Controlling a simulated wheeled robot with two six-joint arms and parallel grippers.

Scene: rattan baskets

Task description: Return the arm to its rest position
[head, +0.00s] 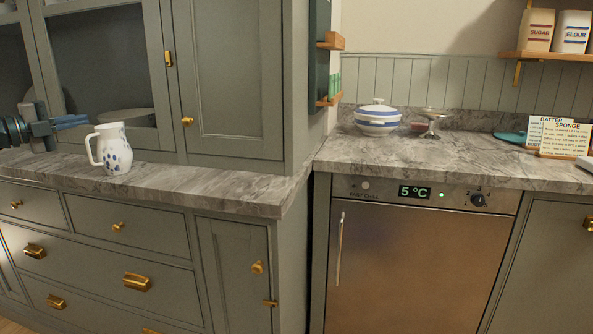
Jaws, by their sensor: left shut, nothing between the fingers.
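My left gripper (72,122) comes in from the left edge of the head view, above the left stone counter. Its blue fingers are together and empty, pointing right. A white jug with blue spots (114,149) stands upright on that counter, just right of the fingertips and a little lower. Its handle is on its left side, facing the gripper. I cannot tell how far the fingertips are from the jug. My right gripper is not in view.
A grey-green cabinet (232,78) rises behind the left counter (205,187). On the right counter (400,160) stand a blue-striped lidded bowl (377,119), a small metal stand (432,124) and a recipe card (558,136). Below is a steel fridge (415,268). The left counter's right part is clear.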

